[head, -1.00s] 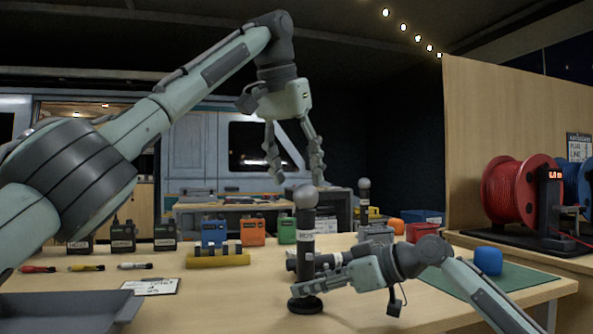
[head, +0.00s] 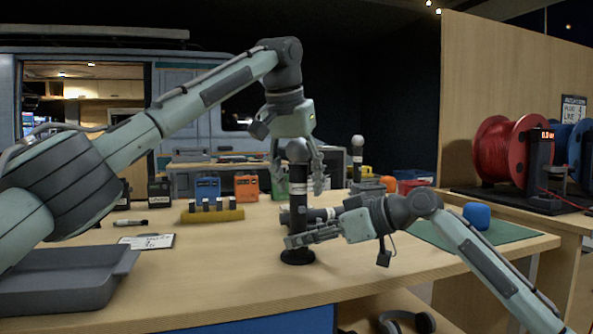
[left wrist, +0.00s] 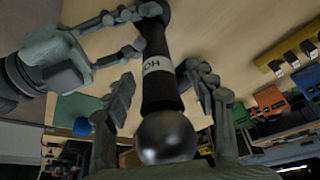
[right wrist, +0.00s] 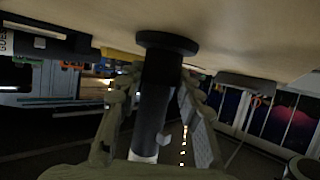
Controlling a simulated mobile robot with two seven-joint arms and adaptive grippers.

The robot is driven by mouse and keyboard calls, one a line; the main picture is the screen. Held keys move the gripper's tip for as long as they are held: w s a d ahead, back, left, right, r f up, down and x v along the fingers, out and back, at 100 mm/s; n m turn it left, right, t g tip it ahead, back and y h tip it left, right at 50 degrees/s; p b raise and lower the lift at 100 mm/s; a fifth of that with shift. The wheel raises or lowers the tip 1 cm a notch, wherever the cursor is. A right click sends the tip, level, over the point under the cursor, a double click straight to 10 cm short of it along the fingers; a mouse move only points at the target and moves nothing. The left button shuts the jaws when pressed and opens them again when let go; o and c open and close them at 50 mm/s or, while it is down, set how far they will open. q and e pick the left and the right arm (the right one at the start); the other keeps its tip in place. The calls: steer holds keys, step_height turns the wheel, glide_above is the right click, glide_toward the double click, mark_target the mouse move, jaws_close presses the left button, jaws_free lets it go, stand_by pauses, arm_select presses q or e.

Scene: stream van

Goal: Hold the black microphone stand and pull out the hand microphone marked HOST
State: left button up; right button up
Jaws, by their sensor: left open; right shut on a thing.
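The HOST hand microphone (head: 298,172) stands upright with its grey ball head up, in the black microphone stand (head: 298,256) on the table. Its white label, partly readable, shows in the left wrist view (left wrist: 158,65). My left gripper (head: 296,178) is open, pointing down, with its fingers on either side of the microphone's upper part, apart from it as far as I see. My right gripper (head: 300,239) is shut on the stand low down, just above its round base, which also shows in the right wrist view (right wrist: 167,42).
Another dark microphone with a white band (head: 322,214) lies behind the stand. A yellow holder (head: 212,215) with several dark pieces, a label card (head: 146,241) and a grey tray (head: 62,283) are to the left. A blue roll (head: 476,215) sits on the green mat at right.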

arm_select(q)
jaws_close()
steer(key=c, duration=0.7)
jaws_free()
jaws_close()
steer(key=shift+r, duration=0.15)
